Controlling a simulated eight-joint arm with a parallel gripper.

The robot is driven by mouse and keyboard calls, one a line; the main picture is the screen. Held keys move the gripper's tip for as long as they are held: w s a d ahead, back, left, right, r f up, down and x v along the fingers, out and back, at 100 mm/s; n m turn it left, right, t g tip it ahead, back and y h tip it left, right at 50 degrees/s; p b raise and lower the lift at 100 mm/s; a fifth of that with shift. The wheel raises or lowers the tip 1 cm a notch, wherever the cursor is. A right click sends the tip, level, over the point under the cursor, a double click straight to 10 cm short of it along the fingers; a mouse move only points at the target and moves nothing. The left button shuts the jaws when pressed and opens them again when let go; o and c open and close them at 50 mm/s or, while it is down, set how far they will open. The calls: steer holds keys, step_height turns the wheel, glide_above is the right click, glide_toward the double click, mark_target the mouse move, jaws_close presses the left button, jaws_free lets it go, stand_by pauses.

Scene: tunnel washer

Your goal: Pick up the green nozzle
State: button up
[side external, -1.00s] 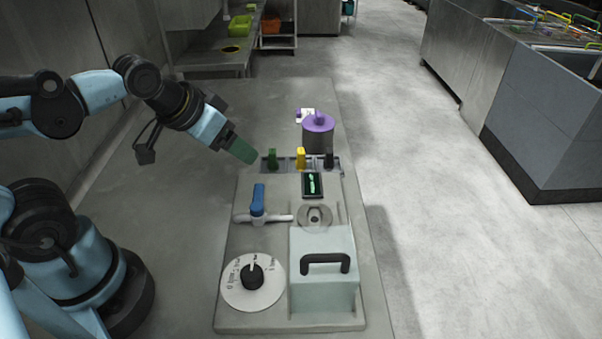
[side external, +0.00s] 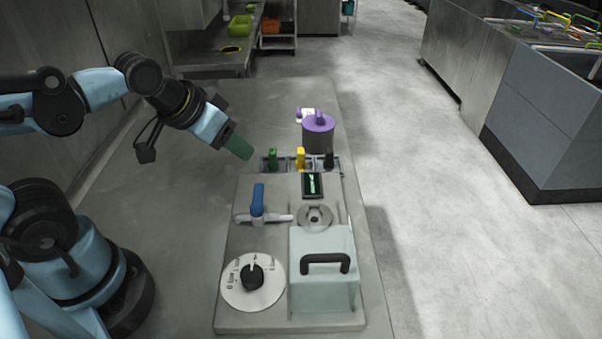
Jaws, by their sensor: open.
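The green nozzle (side external: 273,158) stands upright at the left end of a dark rack (side external: 290,165) at the far end of the grey work panel. A yellow nozzle (side external: 300,157) and a black nozzle (side external: 329,160) stand to its right in the same rack. My gripper (side external: 239,148) has dark green fingers that point down and right. It is open, just left of the green nozzle and apart from it in the picture. The fingers overlap in this view, so the gap between them is hidden.
A purple-lidded pot (side external: 318,124) stands behind the rack. On the panel are a small display (side external: 312,185), a blue-handled valve (side external: 258,205), a round dial (side external: 252,279) and a pale box with a black handle (side external: 323,270). The table left of the rack is clear.

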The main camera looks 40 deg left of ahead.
steer(key=n+g, duration=0.7)
steer(key=n, duration=0.2)
glide_above(272, 151)
step_height(272, 151, down, 12)
steer(key=shift+r, duration=0.1)
jaws_close()
stand_by(0.4)
